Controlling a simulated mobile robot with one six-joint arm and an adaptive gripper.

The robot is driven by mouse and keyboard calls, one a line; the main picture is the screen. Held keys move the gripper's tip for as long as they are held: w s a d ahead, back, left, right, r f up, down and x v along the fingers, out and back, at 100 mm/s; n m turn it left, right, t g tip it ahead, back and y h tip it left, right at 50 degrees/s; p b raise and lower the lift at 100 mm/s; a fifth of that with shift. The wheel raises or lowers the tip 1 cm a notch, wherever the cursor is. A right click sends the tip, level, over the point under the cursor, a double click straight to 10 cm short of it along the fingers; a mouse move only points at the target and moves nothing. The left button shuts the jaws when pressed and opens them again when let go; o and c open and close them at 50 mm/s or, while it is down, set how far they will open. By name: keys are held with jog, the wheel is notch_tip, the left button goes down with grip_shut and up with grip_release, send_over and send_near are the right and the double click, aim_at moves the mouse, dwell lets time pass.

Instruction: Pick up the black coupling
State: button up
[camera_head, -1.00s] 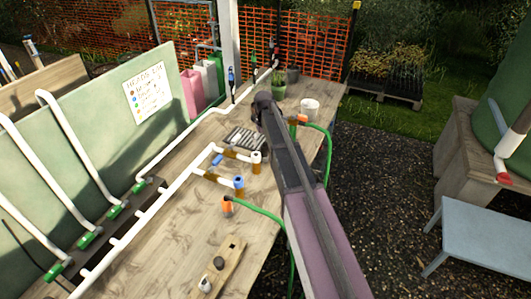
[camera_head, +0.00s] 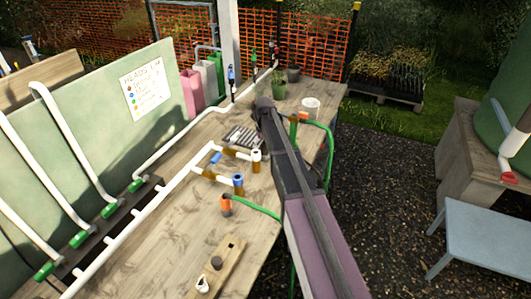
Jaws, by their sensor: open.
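A small dark round piece (camera_head: 216,262), which looks like the black coupling, sits on a narrow wooden board (camera_head: 228,254) near the front of the workbench. It is too small to make out its bore or details. A small white fitting (camera_head: 203,285) lies beside it toward the front end of the board. A dark opening shows in the board's far end. My arm reaches away over the bench's right side, far beyond the coupling. I cannot make out its jaws; the arm's far end is a dark shape with no fingers distinguishable.
The wooden bench (camera_head: 170,245) has clear room left of the board. White pipework (camera_head: 150,212) with blue fittings runs along it.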

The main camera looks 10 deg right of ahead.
jog(key=shift+f+b, duration=0.4)
jog(key=shift+f, duration=0.3)
jog(key=c, duration=1.3)
